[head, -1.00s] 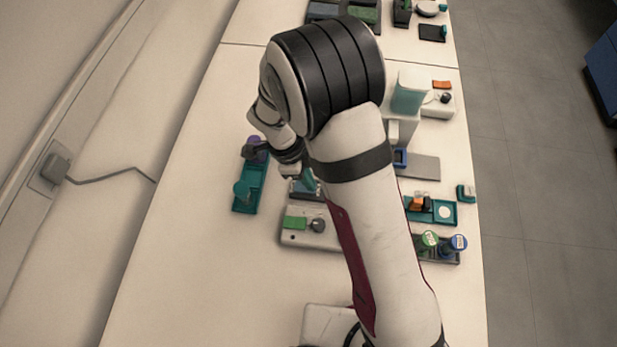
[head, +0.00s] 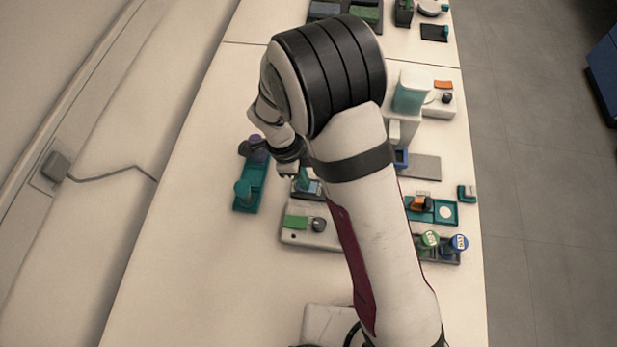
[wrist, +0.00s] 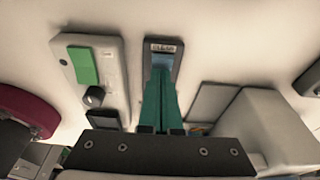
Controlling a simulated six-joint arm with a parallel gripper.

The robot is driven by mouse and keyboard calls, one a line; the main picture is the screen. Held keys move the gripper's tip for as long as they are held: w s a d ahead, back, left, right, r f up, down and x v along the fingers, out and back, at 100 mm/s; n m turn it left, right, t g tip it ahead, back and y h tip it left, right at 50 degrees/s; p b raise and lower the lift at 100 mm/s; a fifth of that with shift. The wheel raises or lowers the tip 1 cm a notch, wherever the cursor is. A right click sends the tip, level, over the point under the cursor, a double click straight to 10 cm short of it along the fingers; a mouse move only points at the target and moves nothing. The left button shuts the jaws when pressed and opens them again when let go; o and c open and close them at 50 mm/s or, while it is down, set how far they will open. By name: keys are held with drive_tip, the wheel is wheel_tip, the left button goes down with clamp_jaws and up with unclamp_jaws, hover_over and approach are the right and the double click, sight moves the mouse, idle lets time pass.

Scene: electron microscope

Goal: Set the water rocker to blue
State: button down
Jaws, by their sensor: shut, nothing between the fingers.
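The rocker I take for the water rocker is a dark housing with a small label at its far end. Its blue face (wrist: 166,61) shows in the wrist view just beyond my fingertips; the label is too small to read surely. In the head view the same housing (head: 316,189) is partly hidden by my arm. My gripper (wrist: 160,74) is shut and empty, its long teal fingers together over the housing. The fingers hide the housing's near part. I cannot tell whether the tips touch it. In the head view my gripper (head: 304,186) is small beside the housing.
A white box with a green rocker (head: 296,222) and a dark knob (head: 318,224) stands close by. A teal tray (head: 248,196) lies to the left. A white machine (head: 402,130) and a grey plate (head: 424,168) stand right. The table's left front is clear.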

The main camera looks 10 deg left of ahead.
drive_tip(key=d+v, duration=0.3)
drive_tip(key=v, duration=1)
drive_tip(key=shift+r, duration=0.65)
drive_tip(key=shift+a, duration=0.1)
drive_tip(key=s+d+r+n+g+y, duration=0.1)
drive_tip(key=s+d+r+n, duration=0.2)
drive_tip(key=s+d, duration=0.2)
drive_tip(key=s+d+r+n+y, duration=0.1)
drive_tip(key=s+d+r+n, duration=0.25)
drive_tip(key=d, duration=0.25)
drive_tip(key=s+d+f+n+y, duration=0.1)
drive_tip(key=s+d+n+y, duration=0.1)
drive_tip(key=s+n, duration=0.4)
drive_tip(key=s, duration=0.4)
drive_tip(key=shift+s+t, duration=0.2)
drive_tip(key=shift+t, duration=0.2)
